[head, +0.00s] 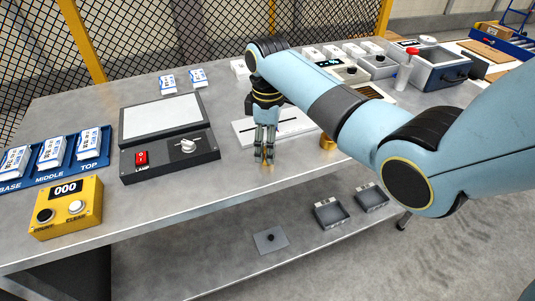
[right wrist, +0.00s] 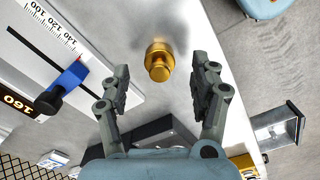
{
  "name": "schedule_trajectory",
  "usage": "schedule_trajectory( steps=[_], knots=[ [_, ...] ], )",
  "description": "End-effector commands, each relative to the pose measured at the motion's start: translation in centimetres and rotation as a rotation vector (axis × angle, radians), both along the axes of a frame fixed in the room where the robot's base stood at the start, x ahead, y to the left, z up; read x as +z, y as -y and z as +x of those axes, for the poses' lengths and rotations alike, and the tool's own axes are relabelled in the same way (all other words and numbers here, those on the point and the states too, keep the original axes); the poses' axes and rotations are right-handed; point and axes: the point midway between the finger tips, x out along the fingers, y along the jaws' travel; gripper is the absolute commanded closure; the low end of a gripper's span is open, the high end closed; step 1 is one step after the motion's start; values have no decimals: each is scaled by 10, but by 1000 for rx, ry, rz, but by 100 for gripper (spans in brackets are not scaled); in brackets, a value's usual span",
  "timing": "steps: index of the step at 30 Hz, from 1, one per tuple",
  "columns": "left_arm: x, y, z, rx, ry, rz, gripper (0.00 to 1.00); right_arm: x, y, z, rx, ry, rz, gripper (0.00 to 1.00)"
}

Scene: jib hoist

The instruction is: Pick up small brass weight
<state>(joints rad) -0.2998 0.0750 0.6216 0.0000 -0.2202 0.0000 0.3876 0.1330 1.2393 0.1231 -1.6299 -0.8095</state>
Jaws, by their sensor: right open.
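The small brass weight (right wrist: 160,62), a gold knobbed cylinder, stands on the grey table in the right wrist view. It lies ahead of and between the two fingers of my right gripper (right wrist: 160,66), which is open. I see no finger contact with it. In the head view my right gripper (head: 264,157) points down near the table's front edge; only glints of gold show between its fingers. Another brass piece (head: 327,142) stands to its right, partly hidden by my right arm. My left gripper is not in view.
A white slotted scale plate (head: 248,133) lies just behind the gripper, with a blue slider (right wrist: 68,78). A dark panel with a red switch (head: 141,158) is to the left, beside a yellow counter box (head: 66,207). Grey trays (head: 329,212) sit on the lower shelf.

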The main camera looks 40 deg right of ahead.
Motion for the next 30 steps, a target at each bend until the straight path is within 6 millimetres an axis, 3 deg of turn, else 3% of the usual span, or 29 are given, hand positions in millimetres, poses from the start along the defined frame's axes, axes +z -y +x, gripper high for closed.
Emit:
schedule_trajectory(
  steps=[6, 14, 27, 30],
  knots=[
    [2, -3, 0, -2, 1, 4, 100, -27, -1, 1, 0, -1, 1, 37],
    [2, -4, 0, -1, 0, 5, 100, -29, -1, 1, 1, 1, 0, 39],
    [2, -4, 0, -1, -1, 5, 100, -29, -1, 1, 0, 1, 0, 96],
    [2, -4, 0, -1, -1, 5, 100, -29, -1, 1, 0, 1, 0, 100]
  ],
)
